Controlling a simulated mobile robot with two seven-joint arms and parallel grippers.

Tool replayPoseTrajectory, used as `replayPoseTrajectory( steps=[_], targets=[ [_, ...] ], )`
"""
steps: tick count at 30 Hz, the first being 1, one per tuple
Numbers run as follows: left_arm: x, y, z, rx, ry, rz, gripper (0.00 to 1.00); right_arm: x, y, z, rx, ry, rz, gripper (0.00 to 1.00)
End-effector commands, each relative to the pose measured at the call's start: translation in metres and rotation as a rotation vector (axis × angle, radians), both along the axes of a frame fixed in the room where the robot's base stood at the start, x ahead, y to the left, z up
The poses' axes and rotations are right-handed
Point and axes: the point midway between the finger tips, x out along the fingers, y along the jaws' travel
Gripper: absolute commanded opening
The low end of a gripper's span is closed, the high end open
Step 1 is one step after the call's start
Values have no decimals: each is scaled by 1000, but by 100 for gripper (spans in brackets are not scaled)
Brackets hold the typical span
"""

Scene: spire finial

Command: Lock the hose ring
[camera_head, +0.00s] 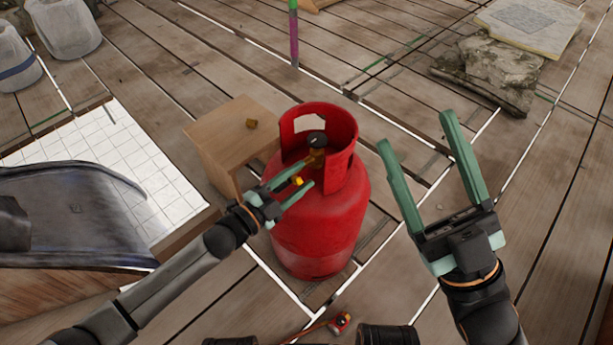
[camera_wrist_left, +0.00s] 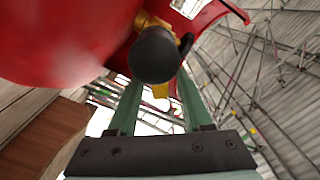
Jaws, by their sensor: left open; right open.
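A red gas cylinder (camera_head: 320,220) stands upright in the middle, with a collar around its top. Inside the collar sit a dark knob (camera_head: 317,139) and a brass valve (camera_head: 315,158). A small yellow piece (camera_head: 297,181) shows between the fingers of my left gripper (camera_head: 307,173), which is open at the collar's opening. In the left wrist view, a dark round part (camera_wrist_left: 154,55) and the yellow piece (camera_wrist_left: 161,90) are between the open green fingers. I cannot tell which part is the hose ring. My right gripper (camera_head: 415,130) is open and empty, right of the cylinder.
A small red item (camera_head: 340,322) with an orange line lies in front. A stone slab (camera_head: 530,22) is at back right. Planks right of the cylinder are clear.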

Motion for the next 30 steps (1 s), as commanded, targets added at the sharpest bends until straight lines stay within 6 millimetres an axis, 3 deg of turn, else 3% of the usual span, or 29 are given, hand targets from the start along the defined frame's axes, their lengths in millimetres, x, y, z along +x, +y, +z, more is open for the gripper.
replayPoseTrajectory(
  steps=[6,16,30],
  targets=[
    [16,-16,-1,0,0,0,50,1,1,-12,-9,6,-4,71],
    [19,-19,0,1,1,0,50,1,1,-13,-11,7,-5,71],
    [18,-18,0,1,1,0,0,1,2,-13,-10,7,-3,71]
  ],
)
